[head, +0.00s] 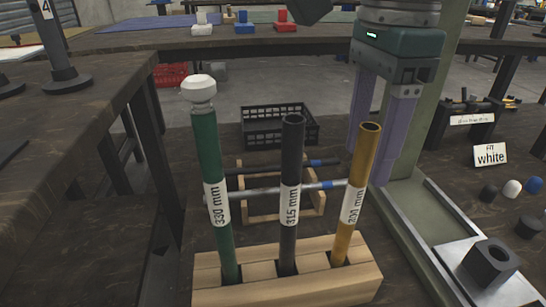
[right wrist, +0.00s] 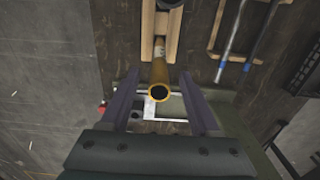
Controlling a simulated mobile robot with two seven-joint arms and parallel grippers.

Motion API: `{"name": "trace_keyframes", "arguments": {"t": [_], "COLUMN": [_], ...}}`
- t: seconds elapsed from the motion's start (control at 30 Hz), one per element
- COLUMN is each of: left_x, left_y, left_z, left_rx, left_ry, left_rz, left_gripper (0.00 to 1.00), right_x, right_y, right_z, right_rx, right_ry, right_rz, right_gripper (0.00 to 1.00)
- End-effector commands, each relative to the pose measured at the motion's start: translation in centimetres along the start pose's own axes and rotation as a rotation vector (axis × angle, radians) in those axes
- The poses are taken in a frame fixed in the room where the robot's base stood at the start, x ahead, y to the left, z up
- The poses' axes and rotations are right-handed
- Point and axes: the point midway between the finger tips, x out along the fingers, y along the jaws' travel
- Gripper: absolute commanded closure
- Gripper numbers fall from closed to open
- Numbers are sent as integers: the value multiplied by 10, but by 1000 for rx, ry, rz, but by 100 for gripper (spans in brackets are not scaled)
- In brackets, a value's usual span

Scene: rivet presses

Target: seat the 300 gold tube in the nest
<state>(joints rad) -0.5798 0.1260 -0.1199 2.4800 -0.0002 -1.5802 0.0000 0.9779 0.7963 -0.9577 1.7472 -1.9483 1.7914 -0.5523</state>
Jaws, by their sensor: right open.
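The gold tube (head: 358,185), labelled 300 mm, stands in the right hole of a wooden rack (head: 290,292), its open top upward and leaning slightly right. My right gripper (head: 370,168) is open, its purple fingers pointing down at the tube's upper part. In the right wrist view the gold tube (right wrist: 160,78) lies between the spread fingers (right wrist: 160,88), with a visible gap on both sides. The nest appears to be the dark block with a square-looking opening (head: 491,262) on a metal plate at lower right. My left gripper is not in view.
A green 330 mm tube (head: 211,170) with a white cap and a black 315 mm tube (head: 291,160) share the rack. A pale green press column (head: 437,100) stands close right of my gripper. A black crate (head: 262,128) and wooden rod stand (head: 310,205) are behind.

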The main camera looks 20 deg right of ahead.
Motion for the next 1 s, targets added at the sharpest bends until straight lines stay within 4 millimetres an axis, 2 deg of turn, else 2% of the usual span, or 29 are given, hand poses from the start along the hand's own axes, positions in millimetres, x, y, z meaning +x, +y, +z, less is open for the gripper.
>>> {"name": "trace_keyframes", "arguments": {"t": [0.37,0.63,1.0], "left_x": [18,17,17], "left_y": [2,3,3], "left_z": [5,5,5], "left_rx": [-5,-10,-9], "left_ry": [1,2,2], "left_rz": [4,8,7], "left_gripper": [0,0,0], "right_x": [51,53,53], "right_y": [2,2,2], "right_z": [4,4,4], "right_rx": [-1,-1,0], "right_ry": [-2,-3,-3], "right_rz": [3,0,0], "right_gripper": [38,39,80]}}
